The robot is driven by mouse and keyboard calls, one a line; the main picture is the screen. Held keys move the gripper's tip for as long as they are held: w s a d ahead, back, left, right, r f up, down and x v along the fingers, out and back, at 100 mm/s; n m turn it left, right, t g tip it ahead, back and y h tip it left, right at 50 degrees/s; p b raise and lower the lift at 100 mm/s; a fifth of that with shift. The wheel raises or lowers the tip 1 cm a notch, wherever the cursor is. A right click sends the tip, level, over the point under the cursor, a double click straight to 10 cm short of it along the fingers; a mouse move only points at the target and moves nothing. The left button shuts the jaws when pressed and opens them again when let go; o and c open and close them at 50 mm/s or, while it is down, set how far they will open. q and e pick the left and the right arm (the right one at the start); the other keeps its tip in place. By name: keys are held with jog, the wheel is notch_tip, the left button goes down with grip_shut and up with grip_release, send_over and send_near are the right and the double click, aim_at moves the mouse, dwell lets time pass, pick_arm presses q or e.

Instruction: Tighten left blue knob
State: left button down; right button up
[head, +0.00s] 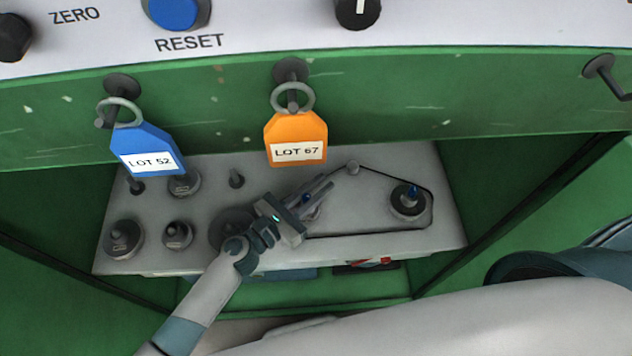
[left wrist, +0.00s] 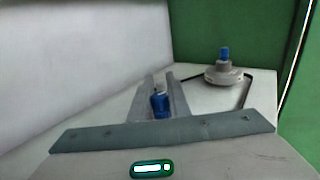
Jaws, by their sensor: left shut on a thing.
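The left blue knob (left wrist: 160,104) shows between my left gripper's two fingers in the left wrist view; in the head view only a small blue bit (head: 306,198) of it shows. My left gripper (head: 320,189) is shut on this knob, with a finger on either side. The fingers hide much of the knob and its base. A second blue knob (head: 411,193) stands upright on a round grey base at the right of the light grey panel (head: 370,228). It also shows in the left wrist view (left wrist: 225,54). My right gripper is not in view.
A dark belt (head: 383,170) runs around the panel's right part, past a small post (head: 352,168). Several grey spools (head: 124,238) and pegs stand at the panel's left. A blue tag (head: 147,143) and an orange tag (head: 296,133) hang from hooks above. Green walls enclose the panel.

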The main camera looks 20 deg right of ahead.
pick_arm(q)
jog(key=shift+s+m+g+h, duration=0.1)
jog(key=shift+m+g+h, duration=0.35)
jog(key=shift+g, duration=0.45)
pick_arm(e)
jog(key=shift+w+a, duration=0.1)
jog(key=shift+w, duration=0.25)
pick_arm(q)
jog(key=shift+d, duration=0.1)
jog(key=c, duration=1.7)
grip_release()
jog(key=shift+o, duration=0.2)
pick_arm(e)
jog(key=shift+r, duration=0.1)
pick_arm(q)
jog(key=shift+r, duration=0.15)
